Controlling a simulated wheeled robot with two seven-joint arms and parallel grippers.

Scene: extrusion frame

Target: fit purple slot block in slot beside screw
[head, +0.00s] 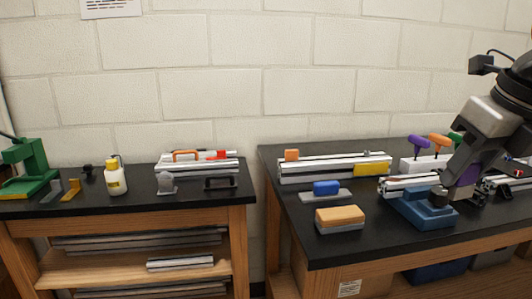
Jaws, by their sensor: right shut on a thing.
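My right gripper (461,188) comes down from the upper right, over the aluminium extrusion (405,183) at the blue fixture. It is shut on a small purple block (468,176), seen between its grey parts. The fingertips hide most of the block and the slot below it, so I cannot tell whether the block touches the extrusion. A dark round knob or screw head (438,193) stands just left of the fingertips. My left gripper is not in view.
The blue fixture (425,210) stands near the right bench's front. Left of it lie an orange-topped block (340,215) and a blue block (326,187). Hex keys with purple and orange handles (438,142) stand behind in a white holder (425,163). A longer extrusion (330,168) lies at the back.

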